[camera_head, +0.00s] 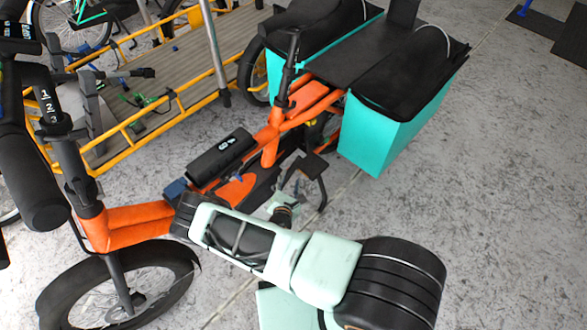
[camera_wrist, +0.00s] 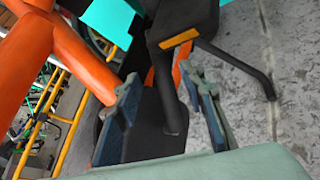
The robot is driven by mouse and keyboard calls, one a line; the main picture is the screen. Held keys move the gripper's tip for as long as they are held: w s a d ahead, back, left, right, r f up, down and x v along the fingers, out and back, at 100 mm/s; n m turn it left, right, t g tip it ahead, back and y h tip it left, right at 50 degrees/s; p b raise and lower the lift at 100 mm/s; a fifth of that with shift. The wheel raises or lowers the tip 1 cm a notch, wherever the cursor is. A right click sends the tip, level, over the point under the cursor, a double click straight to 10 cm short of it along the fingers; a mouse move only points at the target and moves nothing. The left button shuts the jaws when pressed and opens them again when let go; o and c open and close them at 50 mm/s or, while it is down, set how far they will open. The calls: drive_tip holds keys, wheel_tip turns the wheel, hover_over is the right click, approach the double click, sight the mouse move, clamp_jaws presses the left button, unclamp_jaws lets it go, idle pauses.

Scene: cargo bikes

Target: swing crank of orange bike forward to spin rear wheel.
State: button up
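The orange bike (camera_head: 270,140) stands with its front wheel at lower left and its rear under teal bags. Its crank arm (camera_wrist: 168,95) runs down from a black pedal (camera_wrist: 185,18) with an orange reflector in the wrist view. The pedal (camera_head: 308,166) also shows in the head view. The rear wheel (camera_head: 326,128) is mostly hidden behind the bags. My gripper (camera_wrist: 163,102) is open, its two blue-grey fingers apart on either side of the crank arm in the picture. I cannot tell whether they touch it. In the head view my arm hides most of the gripper.
A black stand leg (camera_wrist: 240,65) reaches out to the right of the crank. Teal bags (camera_head: 375,135) overhang the bike's rear. A yellow-framed cargo bike (camera_head: 150,100) stands behind. The grey floor (camera_head: 500,200) at right is clear.

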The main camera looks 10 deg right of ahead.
sight(293, 170)
drive_tip(key=b+x, duration=0.2)
drive_tip(key=x, duration=0.6)
clamp_jaws()
